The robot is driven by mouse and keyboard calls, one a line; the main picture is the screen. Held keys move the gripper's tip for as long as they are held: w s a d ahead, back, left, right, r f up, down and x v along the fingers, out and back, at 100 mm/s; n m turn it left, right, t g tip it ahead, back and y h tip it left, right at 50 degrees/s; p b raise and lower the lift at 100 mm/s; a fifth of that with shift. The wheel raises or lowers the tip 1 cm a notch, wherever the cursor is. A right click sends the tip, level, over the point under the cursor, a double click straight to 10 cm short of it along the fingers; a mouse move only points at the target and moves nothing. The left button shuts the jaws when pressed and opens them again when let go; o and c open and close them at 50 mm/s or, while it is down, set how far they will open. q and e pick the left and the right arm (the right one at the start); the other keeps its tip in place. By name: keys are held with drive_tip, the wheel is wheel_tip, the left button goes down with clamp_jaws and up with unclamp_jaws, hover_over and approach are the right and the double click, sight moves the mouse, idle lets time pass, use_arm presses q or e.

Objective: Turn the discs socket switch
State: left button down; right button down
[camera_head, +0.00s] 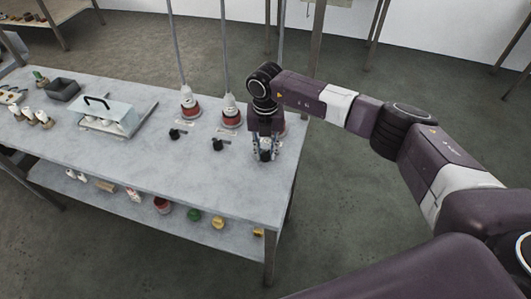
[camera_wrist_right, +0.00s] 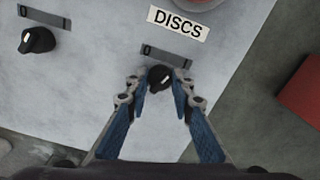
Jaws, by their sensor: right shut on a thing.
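In the right wrist view the discs switch (camera_wrist_right: 160,78) is a black round knob with a pale pointer mark. It sits on the grey table below a white label reading DISCS (camera_wrist_right: 178,22) and a dark slot (camera_wrist_right: 166,55). My right gripper (camera_wrist_right: 159,84) has its blue-padded fingers on both sides of the knob and is shut on it. My left gripper is not in view.
Two other black knobs (camera_head: 174,134) (camera_head: 218,145) stand to the left, below red-based sockets (camera_head: 190,106) (camera_head: 231,119) with upright poles. A covered tray (camera_head: 107,115) and a dark bin (camera_head: 62,89) are farther left. The lower shelf (camera_head: 178,207) holds several coloured items. The table front is clear.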

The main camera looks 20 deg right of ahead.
sight(265, 152)
drive_tip(key=n+b, duration=0.4)
drive_tip(key=n, duration=0.1)
drive_tip(key=shift+f+b, duration=0.15)
drive_tip(key=shift+b, duration=0.2)
drive_tip(key=n+b, duration=0.2)
drive_tip(key=n, duration=0.2)
drive_tip(key=shift+b, duration=0.35)
drive_tip(key=shift+n+b, duration=0.35)
drive_tip(key=shift+n, duration=0.25)
drive_tip(key=shift+r, duration=0.25)
drive_tip(key=c, duration=1.7)
unclamp_jaws()
drive_tip(key=shift+o, duration=0.2)
wheel_tip(265, 152, up, 12)
